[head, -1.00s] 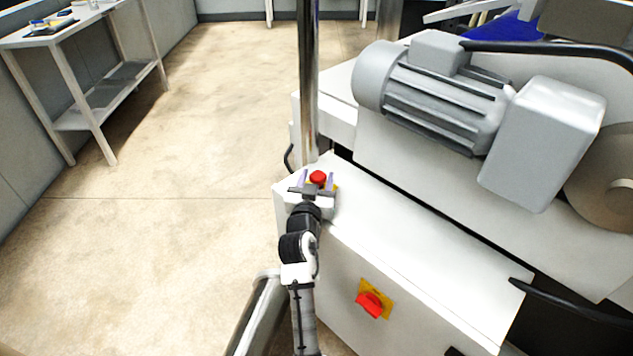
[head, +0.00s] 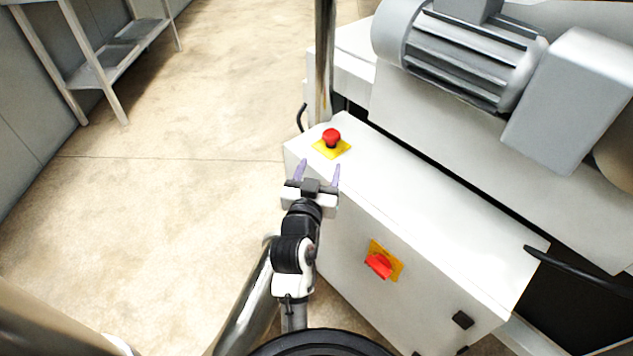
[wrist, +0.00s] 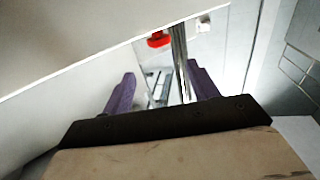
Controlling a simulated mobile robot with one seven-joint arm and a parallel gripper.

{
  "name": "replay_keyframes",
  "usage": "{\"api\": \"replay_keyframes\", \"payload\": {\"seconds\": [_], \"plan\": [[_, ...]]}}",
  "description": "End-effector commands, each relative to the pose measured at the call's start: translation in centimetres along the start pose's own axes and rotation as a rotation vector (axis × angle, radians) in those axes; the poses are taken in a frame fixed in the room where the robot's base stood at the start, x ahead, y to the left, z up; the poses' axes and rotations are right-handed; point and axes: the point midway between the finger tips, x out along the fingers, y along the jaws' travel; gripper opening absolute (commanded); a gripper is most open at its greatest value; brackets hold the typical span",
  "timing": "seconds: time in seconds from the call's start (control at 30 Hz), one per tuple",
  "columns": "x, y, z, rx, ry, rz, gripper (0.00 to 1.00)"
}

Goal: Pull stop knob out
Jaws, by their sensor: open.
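The stop knob (head: 331,136) is a red mushroom cap on a short dark stem. It stands on a yellow plate (head: 341,148) near the far left corner of the white machine cabinet's top. My gripper (head: 319,170) is open and empty, its two purple fingers spread and pointing towards the knob. It is nearer to me than the knob, and in the head view a gap separates the fingertips from it. In the wrist view the red cap (wrist: 158,39) shows beyond the fingers (wrist: 160,72), partly cut off by the cabinet edge.
A red rotary switch (head: 379,265) on a yellow plate is on the cabinet's front face. A grey motor (head: 465,55) sits above the cabinet at right. A shiny vertical post (head: 324,60) stands behind the knob. The floor at left is clear, with a metal table (head: 110,55) beyond.

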Motion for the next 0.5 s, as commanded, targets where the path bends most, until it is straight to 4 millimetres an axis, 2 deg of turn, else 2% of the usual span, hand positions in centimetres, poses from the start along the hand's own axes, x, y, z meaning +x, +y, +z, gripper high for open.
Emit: {"api": "replay_keyframes", "payload": {"seconds": [0.1,0.2,0.5], "plan": [[-1.6,0.0,0.2,0.0,-0.002,0.0,0.59],[-2.3,0.0,0.1,0.0,-0.001,0.0,0.59],[-2.7,0.0,0.0,-0.001,0.0,0.001,0.59]]}}
